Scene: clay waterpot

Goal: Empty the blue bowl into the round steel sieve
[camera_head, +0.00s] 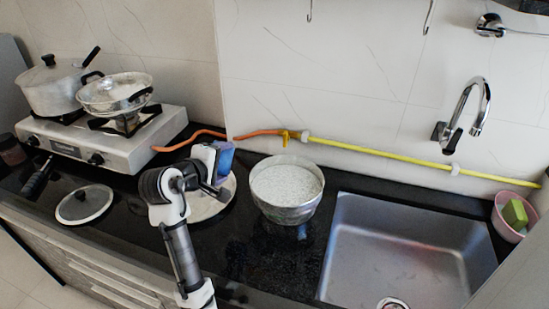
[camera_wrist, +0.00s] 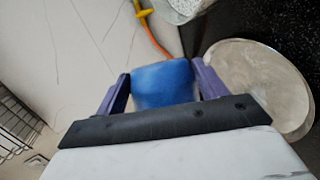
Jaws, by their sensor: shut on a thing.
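My gripper (camera_wrist: 160,85) is shut on the blue bowl (camera_wrist: 163,83), which sits between its two purple fingers. In the head view the bowl (camera_head: 226,157) shows as a small blue patch at my gripper (camera_head: 217,163), held above a pale round plate (camera_head: 206,207). The bowl looks tipped on its side; its inside and any contents are hidden. The round steel sieve (camera_head: 286,211) stands on the black counter to the right of the bowl, apart from it. Its inside looks white and speckled; I cannot tell mesh from contents. Its edge also shows at the top of the wrist view (camera_wrist: 184,9).
A steel sink (camera_head: 390,245) is at the right, with a tap (camera_head: 480,105) above. A pink bowl (camera_head: 504,225) stands at far right. A stove (camera_head: 130,140) with a pot (camera_head: 48,90) and pan (camera_head: 112,100) is left. A lid (camera_head: 84,205) lies on the counter. A yellow-orange hose (camera_head: 380,152) runs behind.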

